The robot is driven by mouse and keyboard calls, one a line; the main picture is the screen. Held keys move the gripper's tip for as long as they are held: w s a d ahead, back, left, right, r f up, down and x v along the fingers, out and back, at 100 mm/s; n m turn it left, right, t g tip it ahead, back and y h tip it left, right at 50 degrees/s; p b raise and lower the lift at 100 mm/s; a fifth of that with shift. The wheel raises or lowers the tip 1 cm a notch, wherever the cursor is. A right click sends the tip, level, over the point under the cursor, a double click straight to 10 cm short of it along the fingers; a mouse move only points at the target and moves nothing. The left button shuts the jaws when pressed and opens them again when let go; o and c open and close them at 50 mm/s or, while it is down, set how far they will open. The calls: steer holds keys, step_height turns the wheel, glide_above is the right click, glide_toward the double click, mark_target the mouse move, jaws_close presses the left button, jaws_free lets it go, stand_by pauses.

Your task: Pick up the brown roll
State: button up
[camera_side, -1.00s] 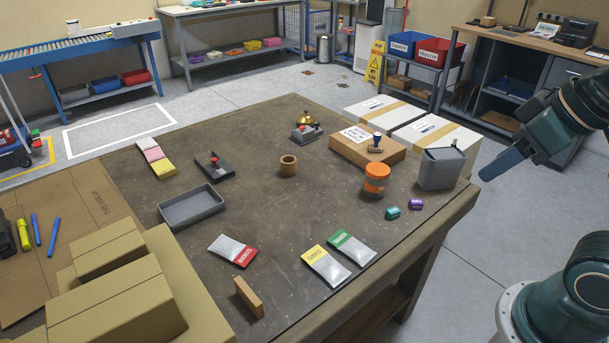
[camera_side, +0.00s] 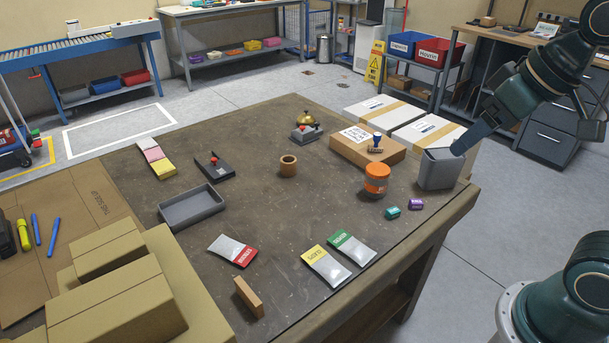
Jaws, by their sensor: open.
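The brown roll (camera_side: 288,166) is a short hollow cylinder standing upright near the middle of the brown table (camera_side: 250,205). My gripper (camera_side: 459,149) is at the right, in front of or above the grey bin (camera_side: 436,171) at the table's right edge in this view. It is well to the right of the roll and apart from it. The gripper is open and nothing shows between its fingers; they are seen edge-on.
A grey tray (camera_side: 192,207) and black holder (camera_side: 209,169) lie left.

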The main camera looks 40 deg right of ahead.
steer(key=w, duration=2.6)
steer(key=w+d+f+g, duration=0.1)
steer(key=w+d+f, duration=0.1)
steer(key=w+f, duration=1.8)
steer(key=shift+f+m, duration=0.4)
steer(key=shift+f, duration=0.2)
steer(key=shift+w+f, duration=0.1)
steer(key=shift+w, duration=0.05)
glide_toward(290, 160)
steer(key=shift+x, duration=2.35)
steer(key=shift+a+f, duration=0.1)
steer(key=shift+x, duration=2.5)
